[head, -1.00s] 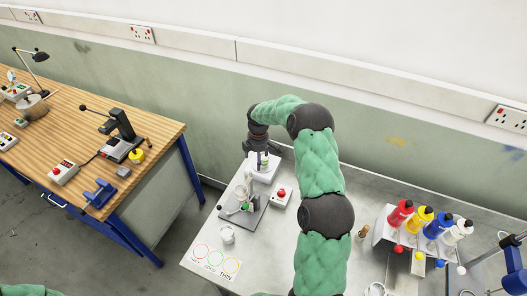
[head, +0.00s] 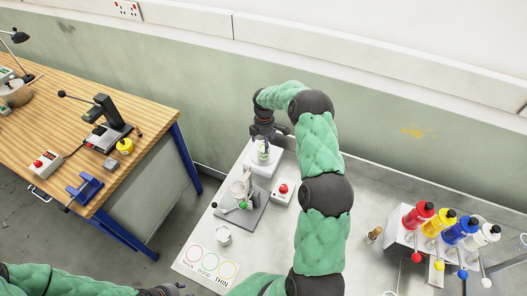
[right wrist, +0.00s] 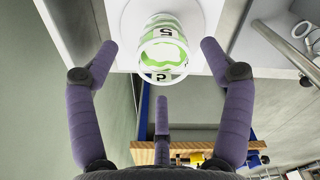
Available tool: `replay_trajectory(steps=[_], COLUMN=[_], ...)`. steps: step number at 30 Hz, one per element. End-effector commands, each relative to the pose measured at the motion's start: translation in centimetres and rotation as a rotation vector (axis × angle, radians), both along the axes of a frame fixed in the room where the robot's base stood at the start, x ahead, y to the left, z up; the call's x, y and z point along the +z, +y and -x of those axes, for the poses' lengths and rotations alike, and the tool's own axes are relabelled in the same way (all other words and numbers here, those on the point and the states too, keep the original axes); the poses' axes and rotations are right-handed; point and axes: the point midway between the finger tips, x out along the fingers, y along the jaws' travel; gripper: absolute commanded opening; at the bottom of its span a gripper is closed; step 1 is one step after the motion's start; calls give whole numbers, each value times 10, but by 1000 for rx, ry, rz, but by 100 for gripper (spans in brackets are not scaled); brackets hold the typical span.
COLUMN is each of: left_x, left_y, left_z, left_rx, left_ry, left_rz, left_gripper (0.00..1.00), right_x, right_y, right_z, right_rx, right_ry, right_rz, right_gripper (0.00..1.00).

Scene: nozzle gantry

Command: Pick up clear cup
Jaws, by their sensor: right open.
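A clear cup with green contents and dark markings (head: 262,154) stands on a white block (head: 270,165) at the back of the grey table. In the right wrist view the cup (right wrist: 163,45) is between and just beyond my fingertips. My right gripper (head: 268,134) is close by, on the wall side of the cup. It is open, its purple fingers (right wrist: 160,55) spread with no visible contact on the cup. My left gripper (head: 165,291) shows only partly at the bottom edge, away from the cup; its fingers cannot be made out.
A red-button box (head: 283,192) sits right of the white block. A bottle rack (head: 405,236) is at right. A wooden bench (head: 60,120) stands left.

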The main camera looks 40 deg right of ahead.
Motion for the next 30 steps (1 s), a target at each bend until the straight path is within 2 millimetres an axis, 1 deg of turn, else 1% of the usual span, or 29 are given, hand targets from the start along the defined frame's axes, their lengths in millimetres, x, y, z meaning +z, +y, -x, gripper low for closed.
replay_trajectory(steps=[1, 8, 16, 19, 24, 25, 26, 27, 29, 30], left_x=[0, 2, 5, 5, 5, 5, 5, 5, 5, 5], left_y=[0, 0, 0, 0, 0, 0, 0, 0, 0, 0], left_z=[0, 0, 0, 0, 0, 0, 0, 0, 0, 0], left_rx=[0, 0, 0, -1, 0, 0, 0, -1, 0, 0], left_ry=[0, 0, 0, 0, 0, 0, 0, 0, 0, 0], left_rz=[0, 0, 0, 0, 0, 0, 0, 0, 0, 0], left_gripper=[40, 40, 40, 40, 40, 40, 40, 40, 40, 40], right_x=[-6, -20, -56, -62, -62, -62, -62, -62, -62, -62], right_y=[0, 0, 0, 0, 0, 0, 0, 0, 0, 0], right_z=[0, 2, 3, 3, 3, 3, 3, 3, 3, 3], right_rx=[0, -1, -1, -1, -1, -1, -1, -1, -1, -1], right_ry=[0, 1, 1, -1, -2, -1, -1, -1, -1, -1], right_rz=[0, 0, 0, 0, 1, 0, 0, 0, 0, 0], right_gripper=[81, 81, 81, 81, 81, 75, 66, 55, 38, 27])
